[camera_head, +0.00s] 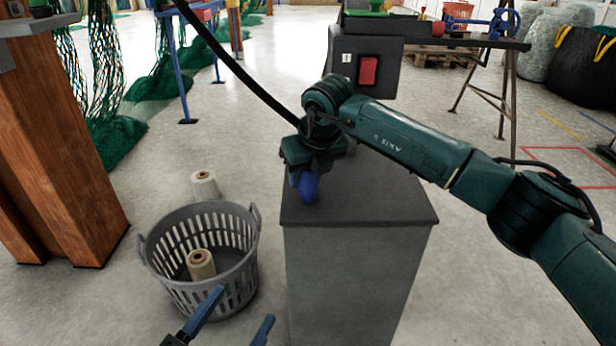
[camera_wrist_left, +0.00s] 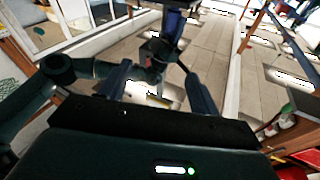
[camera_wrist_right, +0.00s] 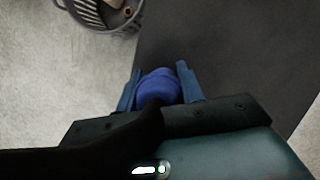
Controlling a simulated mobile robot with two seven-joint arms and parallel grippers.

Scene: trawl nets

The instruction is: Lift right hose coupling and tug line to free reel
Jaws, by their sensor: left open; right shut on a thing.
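My right gripper (camera_head: 306,180) is above the grey cabinet top, pointing down, shut on a rounded blue piece that appears to be the hose coupling. In the right wrist view the coupling (camera_wrist_right: 158,86) sits between the two blue fingers. A black line (camera_head: 235,65) runs from the top edge to my right wrist; where it ends is hidden. My left gripper (camera_head: 232,318) is open and empty at the bottom edge, in front of the basket. One reel (camera_head: 201,265) of pale twine is inside the grey basket (camera_head: 247,272); another reel (camera_head: 205,187) stands on the floor behind it.
The grey cabinet (camera_head: 355,270) stands in the middle, with a red switch (camera_head: 368,71) on a dark box behind. A wooden post (camera_head: 60,150) and green nets (camera_head: 120,130) are at the left. My right arm crosses the right side. Floor between post and basket is clear.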

